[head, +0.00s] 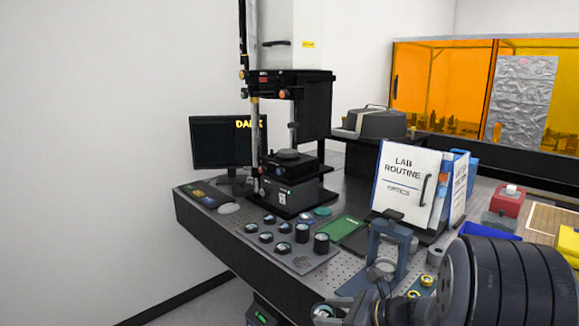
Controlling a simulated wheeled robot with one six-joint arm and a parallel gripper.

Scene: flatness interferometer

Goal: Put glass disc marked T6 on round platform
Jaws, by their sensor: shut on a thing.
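The round platform (288,155) is a small dark disc on top of the black stage in the middle of the interferometer (290,190). It looks bare. Several round pieces with dark rims and pale faces stand on a grey board (325,253) in front of the instrument. No T6 mark can be read on any of them. My arm fills the lower right, and its jaws cannot be made out; what they hold is not seen.
A dark monitor (220,142) stands left of the instrument. A green pad (337,229), a blue-grey frame (386,232) and a white LAB ROUTINE binder (404,178) are to the right. The table's left front edge is mostly clear.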

